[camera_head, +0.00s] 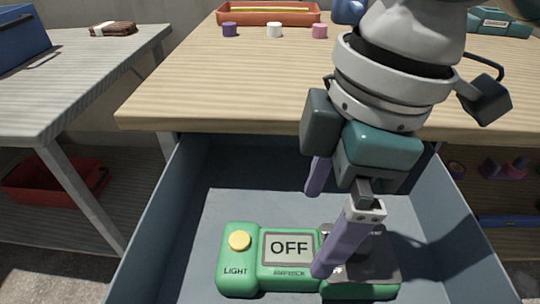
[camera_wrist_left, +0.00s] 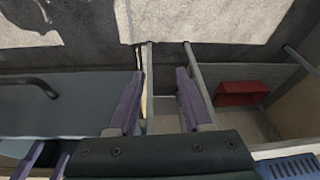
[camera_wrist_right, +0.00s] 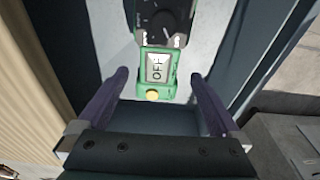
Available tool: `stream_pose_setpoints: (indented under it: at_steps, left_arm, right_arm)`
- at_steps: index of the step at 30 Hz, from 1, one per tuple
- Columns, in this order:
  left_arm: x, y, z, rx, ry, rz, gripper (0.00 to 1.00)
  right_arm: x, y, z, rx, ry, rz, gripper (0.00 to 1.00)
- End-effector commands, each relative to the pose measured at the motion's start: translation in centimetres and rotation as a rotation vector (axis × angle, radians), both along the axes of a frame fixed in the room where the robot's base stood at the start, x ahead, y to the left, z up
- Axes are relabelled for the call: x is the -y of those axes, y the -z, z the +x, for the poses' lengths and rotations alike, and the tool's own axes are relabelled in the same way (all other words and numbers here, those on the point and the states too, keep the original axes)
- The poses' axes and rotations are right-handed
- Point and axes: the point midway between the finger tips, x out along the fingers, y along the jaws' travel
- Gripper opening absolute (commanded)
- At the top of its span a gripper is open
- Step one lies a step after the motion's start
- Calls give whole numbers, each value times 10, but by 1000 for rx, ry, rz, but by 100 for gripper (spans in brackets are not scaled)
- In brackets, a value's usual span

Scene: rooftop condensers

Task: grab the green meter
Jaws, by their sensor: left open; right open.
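The green meter (camera_head: 290,262) lies in an open blue-grey drawer (camera_head: 205,200). It has a screen reading OFF, a yellow button marked LIGHT and a dark dial part at the right, partly hidden by my right gripper. My right gripper (camera_head: 318,232) is open above the meter, its purple fingers pointing down. In the right wrist view the meter (camera_wrist_right: 157,67) appears between the open fingertips and beyond them, not held. My left gripper (camera_wrist_left: 160,75) shows only in the left wrist view, open and empty, away from the meter.
The wooden workbench (camera_head: 240,85) stands above the drawer; its front edge is close to my right arm. Small purple (camera_head: 229,29), white (camera_head: 274,30) and pink (camera_head: 319,31) cylinders and an orange tray (camera_head: 268,17) stand on it. A grey table (camera_head: 70,80) is at left.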

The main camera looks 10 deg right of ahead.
Motion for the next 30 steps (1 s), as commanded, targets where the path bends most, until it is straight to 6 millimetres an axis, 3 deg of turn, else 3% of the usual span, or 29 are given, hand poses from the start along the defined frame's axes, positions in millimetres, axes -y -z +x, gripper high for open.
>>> stream_pose_setpoints:
  at_steps: [3,8,16,24,30]
  left_arm:
    - [-1,14,-1,-2,2,2,50]
    - [-2,20,-1,-2,4,7,50]
    - [-2,47,-1,-2,6,10,50]
    - [-2,46,-1,-2,6,10,50]
    - [-2,46,-1,-2,5,7,50]
  right_arm:
    - [-3,23,0,-2,1,0,100]
    - [-4,36,1,0,-1,1,100]
    - [-3,78,3,0,-1,1,100]
    - [-4,80,3,1,-1,1,100]
    - [-4,80,3,1,-2,1,79]
